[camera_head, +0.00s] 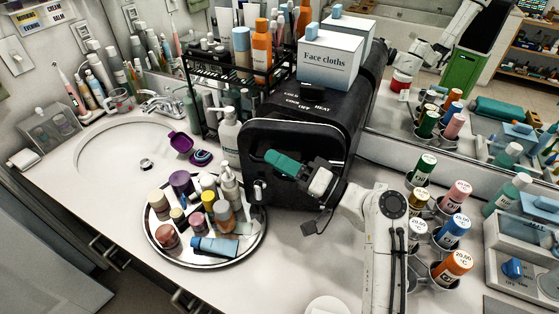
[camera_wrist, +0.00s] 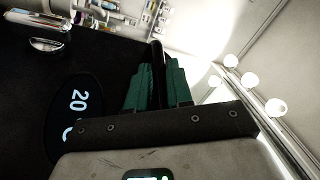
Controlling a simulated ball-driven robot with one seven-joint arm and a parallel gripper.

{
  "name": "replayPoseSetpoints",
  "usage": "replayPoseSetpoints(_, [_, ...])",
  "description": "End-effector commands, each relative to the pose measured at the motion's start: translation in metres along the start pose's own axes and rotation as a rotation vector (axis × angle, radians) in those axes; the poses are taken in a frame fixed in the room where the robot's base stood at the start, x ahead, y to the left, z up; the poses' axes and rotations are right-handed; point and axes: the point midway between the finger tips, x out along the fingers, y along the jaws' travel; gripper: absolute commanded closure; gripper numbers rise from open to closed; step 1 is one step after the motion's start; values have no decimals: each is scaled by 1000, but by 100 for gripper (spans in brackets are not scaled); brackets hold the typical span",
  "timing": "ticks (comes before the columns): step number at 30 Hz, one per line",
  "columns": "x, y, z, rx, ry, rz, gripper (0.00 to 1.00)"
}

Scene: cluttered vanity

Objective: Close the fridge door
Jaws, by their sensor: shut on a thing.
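The black mini fridge (camera_head: 352,118) stands on the counter against the mirror. Its front and door (camera_head: 262,138) face left and toward me; I cannot tell how wide any gap at the door is. In the wrist view the dark door face (camera_wrist: 50,90) fills the left, with a lit "20" display (camera_wrist: 78,103) and a silver handle (camera_wrist: 46,45). My gripper (camera_head: 274,158), with teal fingers, is at the fridge front. In the wrist view its fingers (camera_wrist: 156,68) are close around a thin black strip, apparently the door's edge; the contact is partly hidden.
A round tray (camera_head: 256,247) of bottles and jars stands close to the fridge's left front. A white pump bottle (camera_head: 229,135) stands beside the fridge. A white Face cloths box (camera_head: 330,58) sits on top. Labelled bottles (camera_head: 452,232) stand at the right. Some bare counter (camera_head: 290,270) lies in front.

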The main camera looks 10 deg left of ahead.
Motion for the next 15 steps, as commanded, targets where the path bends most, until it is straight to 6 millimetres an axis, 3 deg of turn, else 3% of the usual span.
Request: replayPoseSetpoints(15, [2,6,-2,-8,32,24,100])
